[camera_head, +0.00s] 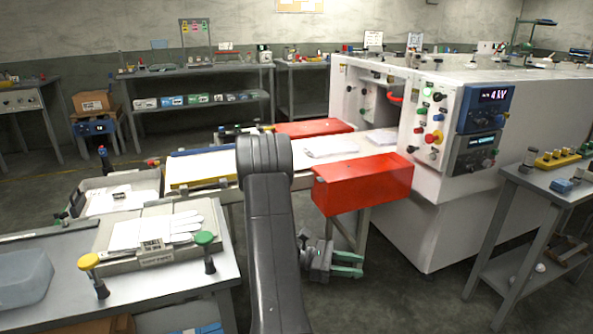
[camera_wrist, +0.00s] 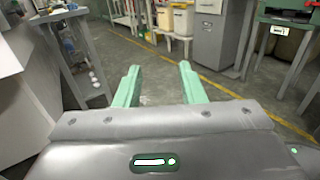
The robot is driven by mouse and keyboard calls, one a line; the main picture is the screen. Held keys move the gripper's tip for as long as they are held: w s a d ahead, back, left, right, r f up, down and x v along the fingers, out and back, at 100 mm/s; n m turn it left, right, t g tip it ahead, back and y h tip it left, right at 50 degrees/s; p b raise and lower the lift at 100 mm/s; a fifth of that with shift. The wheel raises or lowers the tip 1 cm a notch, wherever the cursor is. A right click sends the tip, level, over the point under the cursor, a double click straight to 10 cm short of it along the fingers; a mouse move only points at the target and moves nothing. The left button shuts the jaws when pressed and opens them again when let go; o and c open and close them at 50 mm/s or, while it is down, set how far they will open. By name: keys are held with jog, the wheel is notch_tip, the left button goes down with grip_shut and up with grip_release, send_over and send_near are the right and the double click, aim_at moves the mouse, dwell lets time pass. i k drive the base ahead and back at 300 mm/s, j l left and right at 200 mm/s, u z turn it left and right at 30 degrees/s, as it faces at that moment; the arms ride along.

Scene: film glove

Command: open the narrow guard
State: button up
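Two red guards sit along the conveyor by the white machine. The near red guard (camera_head: 362,183) is a box-shaped cover on the front side of the belt, just left of the machine's control panel. The far red guard (camera_head: 313,127) is on the back side of the belt and partly hidden behind it. I cannot tell for sure which one is the narrow guard. My gripper (camera_head: 362,265) is below the near guard, apart from it, with its green fingers pointing right. In the wrist view my gripper (camera_wrist: 159,67) is open and empty, facing the floor and distant furniture; no guard shows there.
The white machine (camera_head: 440,215) stands right of the guards. A side table (camera_head: 555,190) with small parts is at the right. A bench (camera_head: 170,275) with gloves and yellow and green knobs is at the left front. Open floor lies below the near guard.

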aim_at(332, 172)
jog(key=i+l+u, duration=1.1)
jog(key=i+l, duration=0.1)
